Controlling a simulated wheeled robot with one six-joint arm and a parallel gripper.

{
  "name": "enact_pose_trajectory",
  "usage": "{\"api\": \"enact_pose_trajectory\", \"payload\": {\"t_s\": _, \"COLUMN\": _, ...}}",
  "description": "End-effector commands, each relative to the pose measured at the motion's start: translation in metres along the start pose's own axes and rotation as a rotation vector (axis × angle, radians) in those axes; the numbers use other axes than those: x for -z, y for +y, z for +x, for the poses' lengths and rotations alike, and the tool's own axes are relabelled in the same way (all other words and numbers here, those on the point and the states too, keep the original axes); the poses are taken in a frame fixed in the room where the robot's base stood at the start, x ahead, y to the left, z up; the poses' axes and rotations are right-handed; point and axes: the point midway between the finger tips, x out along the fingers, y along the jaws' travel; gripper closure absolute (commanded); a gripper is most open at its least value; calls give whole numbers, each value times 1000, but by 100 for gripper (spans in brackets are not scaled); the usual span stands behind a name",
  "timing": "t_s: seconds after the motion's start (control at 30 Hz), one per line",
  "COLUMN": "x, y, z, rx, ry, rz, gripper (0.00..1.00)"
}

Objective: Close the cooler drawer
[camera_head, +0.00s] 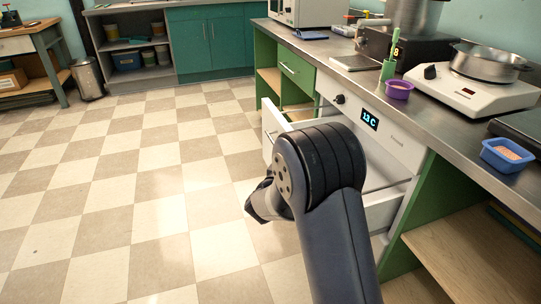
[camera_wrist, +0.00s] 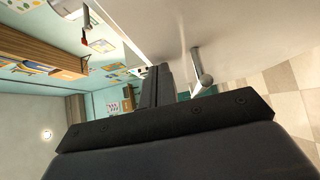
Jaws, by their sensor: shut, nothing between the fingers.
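The cooler (camera_head: 398,140) is a white unit under the steel counter, with a lit display and a black knob. Its white drawer (camera_head: 385,207) is pulled out. My arm hides the middle of the drawer; its left end and right side wall show. My gripper (camera_head: 257,200) is low in front of the drawer, partly behind my arm. In the wrist view, my gripper (camera_wrist: 155,82) is shut and empty. A pale panel that looks like the drawer front (camera_wrist: 230,25) is close beside the fingers, with a bar handle (camera_wrist: 199,68) to their right. I cannot tell whether they touch.
The counter (camera_head: 440,115) holds a hot plate with a pan (camera_head: 490,65), a purple bowl (camera_head: 399,89) and a blue container (camera_head: 507,155). An open wooden shelf (camera_head: 465,255) is at the right. The checkered floor at the left is clear.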

Motion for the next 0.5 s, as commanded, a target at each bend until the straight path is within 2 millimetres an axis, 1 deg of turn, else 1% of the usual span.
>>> {"api": "enact_pose_trajectory", "payload": {"t_s": 0.03, "x": -13, "y": 3, "z": 12, "rx": 1, "ry": -7, "rz": -3, "gripper": 100}}
{"api": "enact_pose_trajectory", "payload": {"t_s": 0.1, "x": -28, "y": 3, "z": 26, "rx": 1, "ry": -8, "rz": -2, "gripper": 100}}
{"api": "enact_pose_trajectory", "payload": {"t_s": 0.3, "x": -67, "y": 1, "z": 65, "rx": 0, "ry": -8, "rz": -1, "gripper": 100}}
{"api": "enact_pose_trajectory", "payload": {"t_s": 0.5, "x": -101, "y": 0, "z": 100, "rx": 0, "ry": -6, "rz": 0, "gripper": 100}}
